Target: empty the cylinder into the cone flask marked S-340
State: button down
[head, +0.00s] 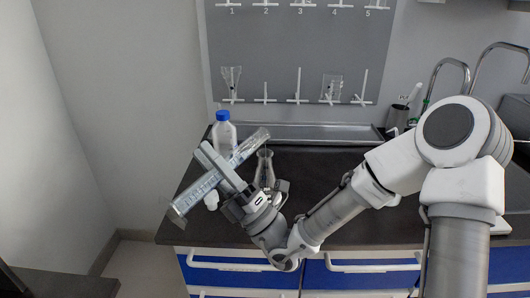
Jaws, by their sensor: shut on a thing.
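My gripper (222,168) is shut on a clear graduated cylinder (201,187). The cylinder is tilted, with its upper end to the right and its wider end low at the left. It is held above the left part of the dark counter. A clear cone flask (264,170) stands on the counter just right of the gripper, near the cylinder's upper end. My gripper and wrist hide part of the flask's surroundings. No S-340 mark can be read at this size. I cannot tell how much liquid is in the cylinder.
A bottle with a blue cap (224,132) stands behind the cylinder. A numbered pegboard (290,50) with glassware hangs behind. A metal trough (311,134) runs along the wall; taps (450,66) are at right. The counter's middle is clear.

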jog(key=shift+w+d+r+m+t+h+p, duration=0.15)
jog(key=shift+m+t+h+p, duration=0.25)
jog(key=shift+m+t+p, duration=0.5)
jog(key=shift+a+r+m+t+h+p, duration=0.15)
jog(key=shift+m+t+h+p, duration=0.25)
jog(key=shift+m+t+p, duration=0.45)
dwell(2.4)
jog(key=shift+d+r+m+p, duration=0.1)
jog(key=shift+r+m+p, duration=0.05)
jog(key=shift+m+p, duration=0.25)
dwell(1.0)
